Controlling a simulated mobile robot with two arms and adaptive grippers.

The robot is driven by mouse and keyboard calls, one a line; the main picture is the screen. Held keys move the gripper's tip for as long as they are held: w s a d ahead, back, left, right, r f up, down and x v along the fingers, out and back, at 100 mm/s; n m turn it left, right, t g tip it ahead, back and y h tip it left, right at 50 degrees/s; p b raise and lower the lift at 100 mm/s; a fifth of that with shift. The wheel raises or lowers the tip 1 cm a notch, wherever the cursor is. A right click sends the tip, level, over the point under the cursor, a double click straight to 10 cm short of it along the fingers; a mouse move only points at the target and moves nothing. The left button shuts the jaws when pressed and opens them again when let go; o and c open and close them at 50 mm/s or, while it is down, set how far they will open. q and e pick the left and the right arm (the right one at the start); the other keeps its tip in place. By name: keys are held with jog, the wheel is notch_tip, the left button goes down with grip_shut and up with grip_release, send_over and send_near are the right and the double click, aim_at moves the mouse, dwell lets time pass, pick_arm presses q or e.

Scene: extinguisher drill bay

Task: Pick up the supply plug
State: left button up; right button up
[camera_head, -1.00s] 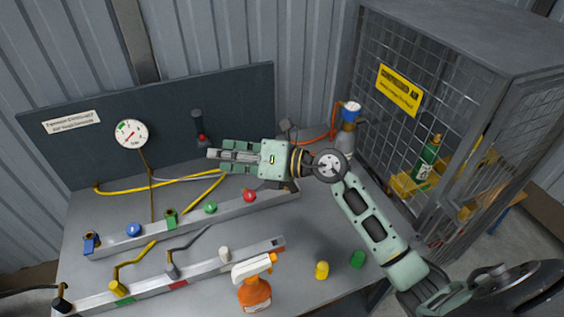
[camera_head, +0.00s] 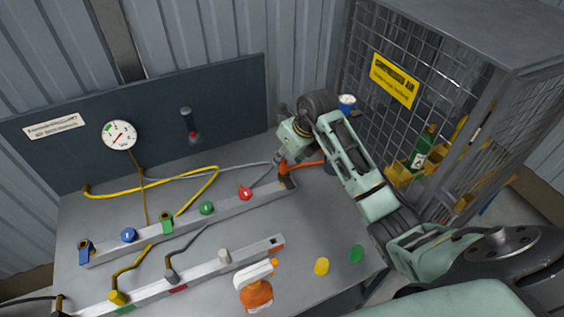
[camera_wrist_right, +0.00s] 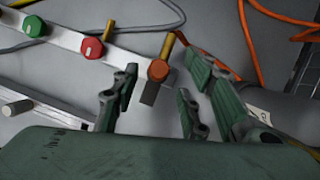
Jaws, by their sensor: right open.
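My right gripper (camera_head: 283,155) points down over the right end of the rear rail. Its fingers (camera_wrist_right: 160,82) are spread and empty in the right wrist view. An orange round fitting (camera_wrist_right: 158,70) with a brass pin sits at the rail end, between and just beyond the fingertips. A dark grey body with a white tag (camera_wrist_right: 258,113) lies right of the fingers, beside an orange hose (camera_wrist_right: 246,35). I cannot tell for certain which of these is the supply plug. In the head view the gripper partly hides this area. My left gripper is not in view.
The rear rail (camera_head: 228,205) carries red (camera_head: 245,193), green (camera_head: 206,208) and blue (camera_head: 129,235) knobs. Yellow (camera_head: 321,266) and green (camera_head: 356,253) caps lie on clear bench. A mesh cage (camera_head: 395,130) stands right.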

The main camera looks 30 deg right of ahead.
aim_at(283, 168)
jog(key=shift+p+x, duration=0.35)
jog(key=shift+x, duration=1.35)
jog(key=shift+s+a, duration=0.1)
jog(key=shift+s, duration=0.05)
grip_shut()
